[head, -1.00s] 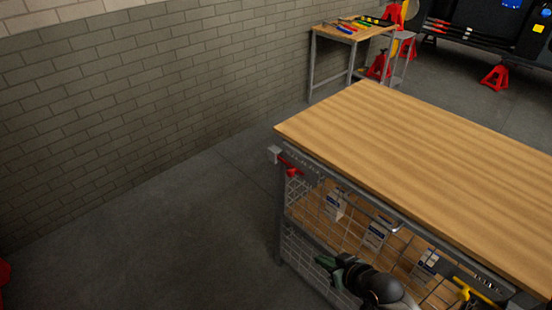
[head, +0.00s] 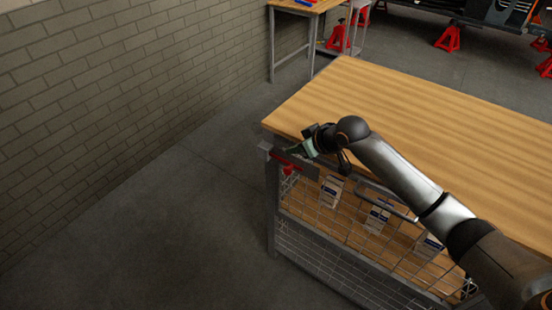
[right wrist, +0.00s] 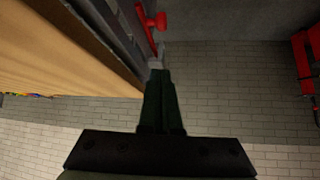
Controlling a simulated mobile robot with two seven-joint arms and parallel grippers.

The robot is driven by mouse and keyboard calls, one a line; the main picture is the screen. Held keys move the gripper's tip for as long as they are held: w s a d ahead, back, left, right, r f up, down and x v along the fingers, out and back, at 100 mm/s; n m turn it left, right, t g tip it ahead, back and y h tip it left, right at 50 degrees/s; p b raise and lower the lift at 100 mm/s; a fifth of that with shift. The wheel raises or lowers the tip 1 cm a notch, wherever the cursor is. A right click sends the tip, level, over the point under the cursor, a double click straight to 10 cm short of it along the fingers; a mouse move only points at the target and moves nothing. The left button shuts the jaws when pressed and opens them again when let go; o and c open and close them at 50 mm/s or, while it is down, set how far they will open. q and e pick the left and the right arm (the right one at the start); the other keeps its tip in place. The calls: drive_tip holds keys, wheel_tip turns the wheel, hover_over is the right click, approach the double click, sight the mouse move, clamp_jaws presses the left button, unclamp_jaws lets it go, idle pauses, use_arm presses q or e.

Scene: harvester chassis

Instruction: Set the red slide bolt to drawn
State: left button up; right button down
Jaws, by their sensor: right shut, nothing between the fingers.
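The red slide bolt (head: 287,162) is on the upper left corner of the bench's wire-mesh front, just below the wooden top. In the right wrist view the bolt (right wrist: 149,24) is a red rod with a knob, beyond the fingertips. A grey bracket (head: 265,147) stands at the bolt's left end. My right gripper (head: 297,151) is shut and empty, close to the bolt at the bench's left corner. In the right wrist view its fingers (right wrist: 159,75) point toward the bolt; whether they touch it I cannot tell. My left gripper is not in view.
The workbench (head: 420,130) has a bare wooden top. Several white boxes stand behind its mesh front (head: 340,240). A small table (head: 300,8) and red stands (head: 448,38) are at the back. The floor left of the bench is clear.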

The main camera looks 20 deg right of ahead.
sight(286, 163)
drive_tip(key=shift+w+r, duration=0.1)
idle(0.3)
drive_tip(key=b+x, duration=0.1)
drive_tip(key=x, duration=0.9)
drive_tip(key=shift+w, duration=0.1)
drive_tip(key=s, duration=0.1)
drive_tip(key=s+d, duration=0.1)
drive_tip(key=s+p, duration=0.1)
drive_tip(key=shift+d+f, duration=0.25)
drive_tip(key=shift+f, duration=0.05)
drive_tip(key=shift+s+d+f, duration=0.15)
drive_tip(key=shift+s, duration=0.2)
